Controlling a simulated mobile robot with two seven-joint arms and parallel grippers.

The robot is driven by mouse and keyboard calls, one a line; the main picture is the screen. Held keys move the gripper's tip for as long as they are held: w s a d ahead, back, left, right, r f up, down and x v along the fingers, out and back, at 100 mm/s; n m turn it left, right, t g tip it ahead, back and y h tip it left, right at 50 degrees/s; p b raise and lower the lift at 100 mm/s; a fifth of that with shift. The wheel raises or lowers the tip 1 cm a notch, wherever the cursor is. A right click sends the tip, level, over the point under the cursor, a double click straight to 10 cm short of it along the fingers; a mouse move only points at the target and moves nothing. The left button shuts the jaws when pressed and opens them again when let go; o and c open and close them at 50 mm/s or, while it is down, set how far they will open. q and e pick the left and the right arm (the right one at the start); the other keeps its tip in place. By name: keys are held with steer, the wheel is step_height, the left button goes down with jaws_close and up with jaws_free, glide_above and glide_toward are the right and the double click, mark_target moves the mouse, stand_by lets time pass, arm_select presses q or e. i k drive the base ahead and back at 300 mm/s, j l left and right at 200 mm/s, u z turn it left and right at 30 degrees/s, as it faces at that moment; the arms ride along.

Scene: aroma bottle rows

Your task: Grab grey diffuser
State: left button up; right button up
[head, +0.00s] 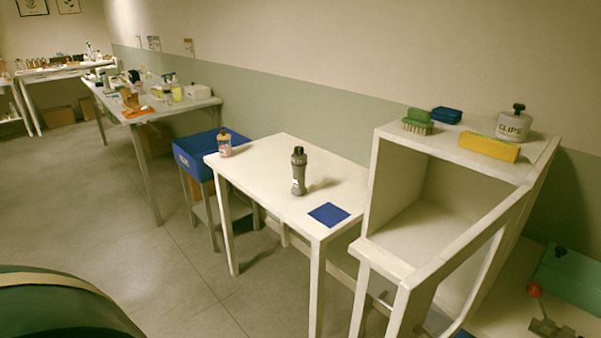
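A grey bottle with a dark top (299,172), which looks like the grey diffuser, stands upright on the small white table (262,153). A blue square mat (328,214) lies flat on the same table, in front and to the right of the bottle, apart from it. A smaller pinkish bottle with a dark cap (224,144) stands at the table's left corner. Neither of my grippers shows in the head view.
A white open shelf unit (390,255) stands right of the table, with a green brush (417,121), a yellow box (489,146) and a CLIPS jar (514,124) on top. A blue bin (196,152) is left. Cluttered tables stand farther back. Floor at left (130,235) is clear.

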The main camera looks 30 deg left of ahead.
mark_target(299, 163)
steer(key=j+z, duration=0.4)
steer(key=j, duration=0.5)
steer(key=j+z, duration=0.4)
steer(key=j, duration=0.5)
